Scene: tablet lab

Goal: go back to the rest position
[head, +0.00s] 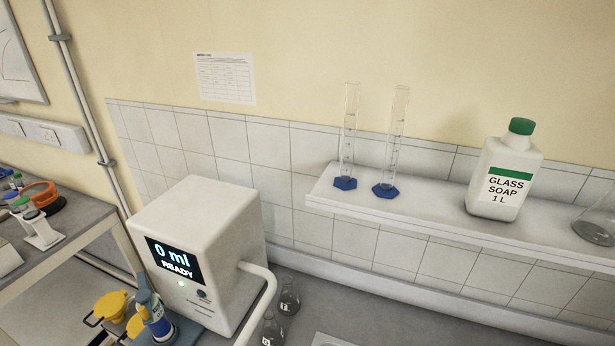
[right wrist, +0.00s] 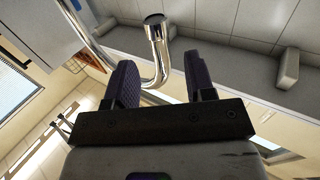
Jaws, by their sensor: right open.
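My right gripper (right wrist: 162,78) shows in the right wrist view. Its two dark ribbed fingers stand apart and nothing is visibly clamped between them. A shiny bent metal spout (right wrist: 157,45) shows beyond the gap between the fingers; I cannot tell how far off it is. Neither gripper shows in the head view, and my left gripper is in no view.
A white dispenser (head: 205,240) reading "0 ml READY" stands on the bench, with small flasks (head: 289,297) beside it. A wall shelf (head: 430,212) holds two measuring cylinders (head: 397,140), a soap bottle (head: 506,170) and a flask (head: 597,228). A side table (head: 75,238) stands left.

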